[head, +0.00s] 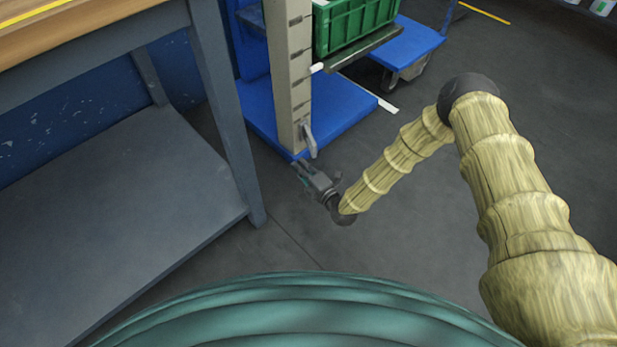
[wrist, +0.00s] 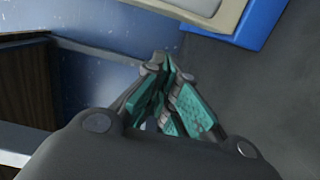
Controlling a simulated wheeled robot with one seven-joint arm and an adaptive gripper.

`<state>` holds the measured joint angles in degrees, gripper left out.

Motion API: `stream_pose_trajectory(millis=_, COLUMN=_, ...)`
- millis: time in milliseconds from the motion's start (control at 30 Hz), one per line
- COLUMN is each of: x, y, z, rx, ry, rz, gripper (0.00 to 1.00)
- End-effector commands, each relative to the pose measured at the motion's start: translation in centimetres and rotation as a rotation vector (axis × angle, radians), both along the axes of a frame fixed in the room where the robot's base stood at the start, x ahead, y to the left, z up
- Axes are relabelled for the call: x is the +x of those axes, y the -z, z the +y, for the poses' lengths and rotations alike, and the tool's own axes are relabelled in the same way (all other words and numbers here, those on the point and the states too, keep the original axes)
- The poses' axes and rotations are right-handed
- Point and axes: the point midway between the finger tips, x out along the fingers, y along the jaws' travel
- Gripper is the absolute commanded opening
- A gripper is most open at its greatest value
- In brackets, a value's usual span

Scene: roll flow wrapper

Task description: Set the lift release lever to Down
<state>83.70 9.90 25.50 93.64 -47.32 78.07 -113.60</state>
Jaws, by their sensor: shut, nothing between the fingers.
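A light grey lever (head: 309,141) is on the low right side of the beige lift column (head: 290,75), hanging roughly downward with a slight tilt. I take it for the lift release lever; its markings are too small to read. My gripper (head: 299,168) is just below and in front of the column's foot, apart from the lever. In the wrist view my gripper (wrist: 164,66) has its teal-padded fingers together with nothing between them. The lever cannot be made out in the wrist view; only part of the column (wrist: 205,12) and blue base (wrist: 262,22) show at the top.
A green crate (head: 350,22) sits on the lift's dark platform (head: 365,48). The blue base (head: 345,108) spreads around the column. A workbench with a grey leg (head: 222,110) and low shelf (head: 120,210) stands close at left. Grey floor (head: 420,230) is open at right.

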Motion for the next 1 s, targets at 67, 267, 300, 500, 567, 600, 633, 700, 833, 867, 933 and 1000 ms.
stream_pose_trajectory(millis=67, x=1.1, y=0.4, z=0.9, rx=0.001, ry=0.000, rz=-0.001, gripper=0.00)
stream_pose_trajectory(millis=267, x=2.4, y=0.2, z=-0.3, rx=0.000, ry=0.003, rz=-0.001, gripper=0.00)
stream_pose_trajectory(millis=300, x=2.5, y=0.2, z=-0.6, rx=0.000, ry=0.003, rz=-0.001, gripper=0.00)
stream_pose_trajectory(millis=500, x=3.0, y=0.1, z=-1.9, rx=0.000, ry=0.001, rz=0.000, gripper=0.00)
stream_pose_trajectory(millis=567, x=3.0, y=0.1, z=-2.1, rx=0.000, ry=0.001, rz=0.000, gripper=0.00)
stream_pose_trajectory(millis=600, x=3.1, y=0.1, z=-2.2, rx=0.000, ry=0.000, rz=0.000, gripper=0.00)
stream_pose_trajectory(millis=633, x=3.1, y=0.0, z=-2.3, rx=0.000, ry=0.000, rz=0.000, gripper=0.00)
stream_pose_trajectory(millis=700, x=3.1, y=0.0, z=-2.4, rx=0.000, ry=0.000, rz=0.000, gripper=0.00)
stream_pose_trajectory(millis=833, x=3.1, y=0.0, z=-2.4, rx=0.000, ry=0.000, rz=0.000, gripper=0.00)
stream_pose_trajectory(millis=867, x=3.1, y=0.0, z=-2.4, rx=0.000, ry=0.000, rz=0.000, gripper=0.00)
stream_pose_trajectory(millis=933, x=3.1, y=0.0, z=-2.4, rx=0.000, ry=0.000, rz=0.000, gripper=0.00)
stream_pose_trajectory(millis=1000, x=3.1, y=0.0, z=-2.4, rx=0.000, ry=0.000, rz=0.000, gripper=0.00)
